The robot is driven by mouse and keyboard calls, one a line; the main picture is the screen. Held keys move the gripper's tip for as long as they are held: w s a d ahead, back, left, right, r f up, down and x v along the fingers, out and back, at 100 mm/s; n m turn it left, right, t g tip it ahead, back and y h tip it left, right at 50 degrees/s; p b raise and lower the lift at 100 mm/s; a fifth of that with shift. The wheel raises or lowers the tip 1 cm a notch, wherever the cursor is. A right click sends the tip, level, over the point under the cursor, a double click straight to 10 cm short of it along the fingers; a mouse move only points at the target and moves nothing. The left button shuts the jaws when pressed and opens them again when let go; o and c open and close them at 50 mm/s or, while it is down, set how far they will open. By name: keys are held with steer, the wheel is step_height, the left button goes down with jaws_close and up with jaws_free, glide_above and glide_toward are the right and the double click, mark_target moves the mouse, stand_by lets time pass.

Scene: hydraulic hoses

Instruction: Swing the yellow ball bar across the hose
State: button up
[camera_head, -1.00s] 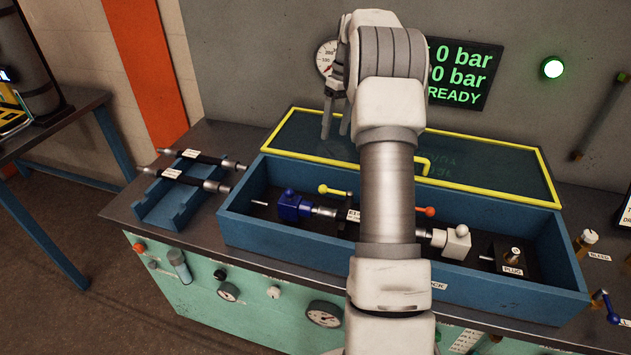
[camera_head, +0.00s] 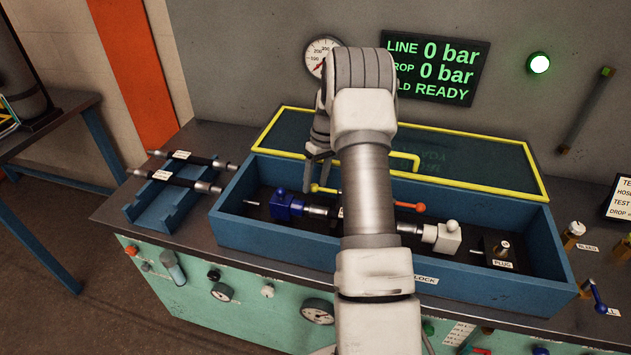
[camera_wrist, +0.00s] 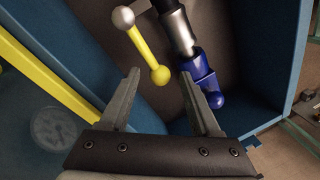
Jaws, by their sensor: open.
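The yellow ball bar (camera_head: 326,190) lies in the blue trough, its yellow ball toward the left; my arm hides its right part. In the wrist view the bar (camera_wrist: 145,48) runs from a pale grey ball to the yellow ball, beside the hose's silver end fitting (camera_wrist: 174,28). My gripper (camera_wrist: 160,77) is open and empty, with the yellow ball showing between its fingertips; I cannot tell the depth between them. In the head view my gripper (camera_head: 318,168) hangs just above the yellow ball. The hose (camera_head: 317,210) lies between a blue block and a white block, its middle hidden by my arm.
The blue block (camera_head: 287,205) and white block (camera_head: 443,236) stand in the trough (camera_head: 270,236). An orange-ended bar (camera_head: 410,206) shows right of my arm. A yellow-framed clear lid (camera_head: 470,165) stands open behind. Two spare hoses lie on a blue rack (camera_head: 160,212) at left.

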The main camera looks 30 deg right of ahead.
steer(key=shift+a+f, duration=0.1)
steer(key=shift+f, duration=0.15)
jaws_close()
stand_by(1.4)
